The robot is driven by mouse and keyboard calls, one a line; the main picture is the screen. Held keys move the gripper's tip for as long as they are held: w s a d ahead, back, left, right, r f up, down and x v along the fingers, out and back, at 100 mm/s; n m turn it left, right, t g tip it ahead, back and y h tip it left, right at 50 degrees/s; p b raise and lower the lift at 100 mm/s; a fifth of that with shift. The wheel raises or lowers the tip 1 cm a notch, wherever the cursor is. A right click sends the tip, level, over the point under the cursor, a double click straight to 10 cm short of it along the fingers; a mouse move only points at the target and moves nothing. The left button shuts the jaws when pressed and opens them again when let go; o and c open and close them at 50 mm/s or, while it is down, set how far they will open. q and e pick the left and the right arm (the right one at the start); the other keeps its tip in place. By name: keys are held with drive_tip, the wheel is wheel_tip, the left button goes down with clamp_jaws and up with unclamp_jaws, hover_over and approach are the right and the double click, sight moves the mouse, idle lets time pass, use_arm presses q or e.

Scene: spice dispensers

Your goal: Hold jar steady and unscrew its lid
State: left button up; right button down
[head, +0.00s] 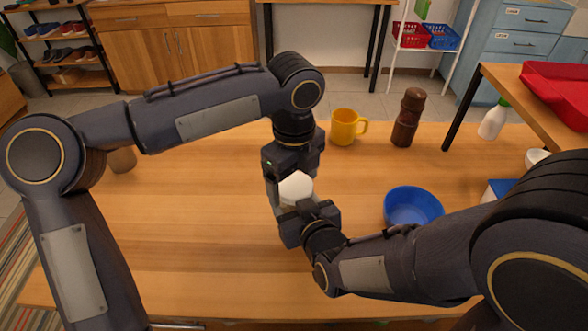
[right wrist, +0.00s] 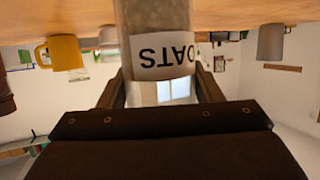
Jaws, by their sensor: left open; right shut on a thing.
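The jar shows its pale, faceted lid (head: 297,187) in the head view, above the table between my two grippers. In the right wrist view, which is upside down, the jar (right wrist: 157,20) is clear with pale contents and a white label reading OATS. My right gripper (head: 307,218) is shut on the jar from the near side, with a finger on each side of it. My left gripper (head: 290,180) is open and points down right at the lid from the far side. Whether its fingers touch the lid is hidden. Most of the jar's body is hidden in the head view.
A yellow mug (head: 344,127) and a brown grinder (head: 407,118) stand behind, to the right. A blue bowl (head: 412,207) sits to the right, close to my right forearm. A brown cup (head: 122,160) stands far left. The wooden table (head: 190,230) is clear at left and front.

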use_arm(q)
drive_tip(key=c, duration=1)
drive_tip(key=n, duration=0.3)
drive_tip(key=o, duration=1.1)
drive_tip(key=shift+r, duration=2.25)
